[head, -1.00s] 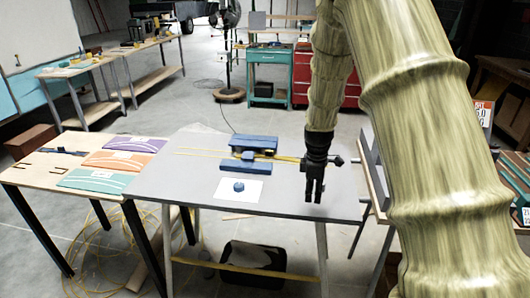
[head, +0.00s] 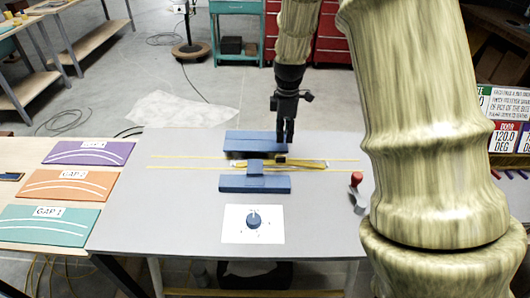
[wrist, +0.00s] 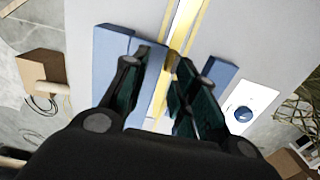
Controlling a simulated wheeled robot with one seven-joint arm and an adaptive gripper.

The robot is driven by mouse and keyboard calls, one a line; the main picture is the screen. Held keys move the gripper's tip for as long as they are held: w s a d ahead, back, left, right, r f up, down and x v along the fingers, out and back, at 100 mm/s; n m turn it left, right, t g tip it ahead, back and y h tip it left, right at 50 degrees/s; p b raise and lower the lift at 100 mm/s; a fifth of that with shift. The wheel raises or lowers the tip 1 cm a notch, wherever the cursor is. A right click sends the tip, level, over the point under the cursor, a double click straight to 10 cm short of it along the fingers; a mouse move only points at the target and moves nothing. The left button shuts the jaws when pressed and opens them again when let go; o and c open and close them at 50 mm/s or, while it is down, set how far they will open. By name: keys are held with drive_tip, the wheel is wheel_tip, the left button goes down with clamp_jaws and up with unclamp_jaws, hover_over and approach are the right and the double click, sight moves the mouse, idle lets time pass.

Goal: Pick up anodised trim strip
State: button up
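The trim strip looks like a thin gold and silvery strip (head: 310,164) lying across the grey table between two blue blocks. In the wrist view the strip (wrist: 184,22) runs up from between my fingers. My gripper (head: 286,141) points down at the far blue block's right end, near the strip. In the wrist view my gripper (wrist: 164,62) has its two dark fingers apart, with nothing seen held between them. The fingers partly hide the strip, and I cannot tell whether they touch it.
A long blue block (head: 257,142) lies behind the strip and a stepped blue block (head: 254,184) in front. A white card with a blue knob (head: 253,219) is nearer. A red-topped tool (head: 357,180) lies right. Coloured panels (head: 70,187) are left.

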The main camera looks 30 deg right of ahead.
sight(287, 162)
drive_tip(key=s+f+p, duration=0.1)
drive_tip(key=s+f, duration=0.1)
drive_tip(key=s, duration=0.1)
drive_tip(key=shift+f, duration=0.3)
drive_tip(key=f+p, duration=0.1)
drive_tip(key=f, duration=0.1)
drive_tip(key=w+f, duration=0.1)
drive_tip(key=f, duration=0.2)
drive_tip(key=shift+w+d+p, duration=0.1)
drive_tip(key=shift+d+p, duration=0.05)
drive_tip(key=shift+p, duration=0.25)
drive_tip(key=shift+f, duration=0.4)
drive_tip(key=shift+s+f, duration=0.1)
drive_tip(key=shift+s, duration=0.85)
drive_tip(key=shift+w+f, duration=0.4)
drive_tip(key=shift+w, duration=0.15)
drive_tip(key=shift+c, duration=1.1)
drive_tip(key=shift+s+r, duration=0.25)
drive_tip(key=shift+r, duration=0.05)
clamp_jaws()
drive_tip(key=shift+w+f, duration=0.1)
